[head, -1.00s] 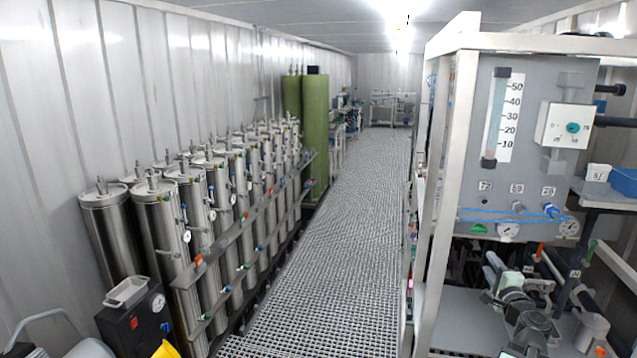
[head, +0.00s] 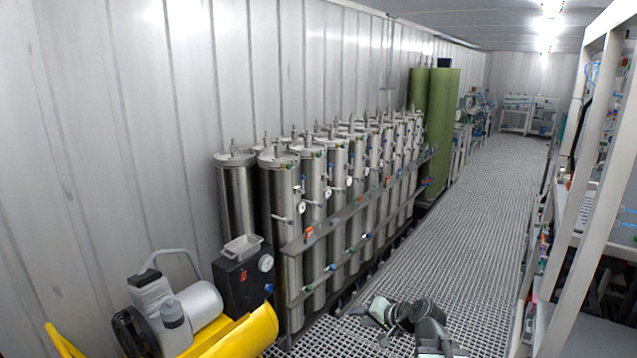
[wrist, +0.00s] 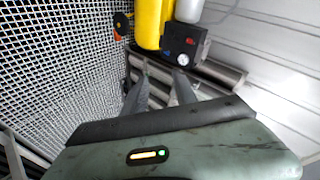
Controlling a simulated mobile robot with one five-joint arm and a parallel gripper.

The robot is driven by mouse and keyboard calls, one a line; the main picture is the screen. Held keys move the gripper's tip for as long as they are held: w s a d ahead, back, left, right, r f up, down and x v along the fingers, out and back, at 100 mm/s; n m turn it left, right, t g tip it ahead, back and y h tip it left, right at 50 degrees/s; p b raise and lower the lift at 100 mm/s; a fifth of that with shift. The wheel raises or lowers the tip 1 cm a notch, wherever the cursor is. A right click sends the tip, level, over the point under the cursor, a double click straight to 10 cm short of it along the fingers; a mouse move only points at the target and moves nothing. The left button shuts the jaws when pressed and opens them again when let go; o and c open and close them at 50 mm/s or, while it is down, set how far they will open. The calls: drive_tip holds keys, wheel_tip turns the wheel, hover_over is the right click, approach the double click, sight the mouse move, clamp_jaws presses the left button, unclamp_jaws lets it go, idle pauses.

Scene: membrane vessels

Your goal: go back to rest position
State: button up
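My gripper (wrist: 161,78) shows in the wrist view as two grey fingers with a clear gap between them, open and with nothing between them. The green-grey casing of my own wrist fills the bottom of that view. Beyond the fingers lie a black box with a gauge (wrist: 184,44), steel cylinders and floor grating. In the head view, part of my folded arm shows low at the bottom, right of centre, in front of the grating. I cannot make out the fingertips there.
Rows of steel vessels (head: 283,200) and green tanks (head: 439,135) line the left wall. A yellow compressor (head: 245,332) and the black box (head: 240,279) stand at the lower left. A white frame rack (head: 578,215) stands right. The grating aisle (head: 470,205) between is clear.

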drive_tip(key=s+a+f+n+g+h+b, duration=0.1)
drive_tip(key=s+a+f+n+g+h, duration=0.1)
drive_tip(key=s+a+f+n+g, duration=0.45)
drive_tip(key=s+d+f+m+g+h, duration=0.1)
drive_tip(key=s+d+f+h, duration=0.3)
drive_tip(key=s+d, duration=0.4)
drive_tip(key=shift+s+d+f+m+g+h, duration=0.3)
drive_tip(key=shift+d+f+g, duration=0.2)
drive_tip(key=shift+d, duration=0.6)
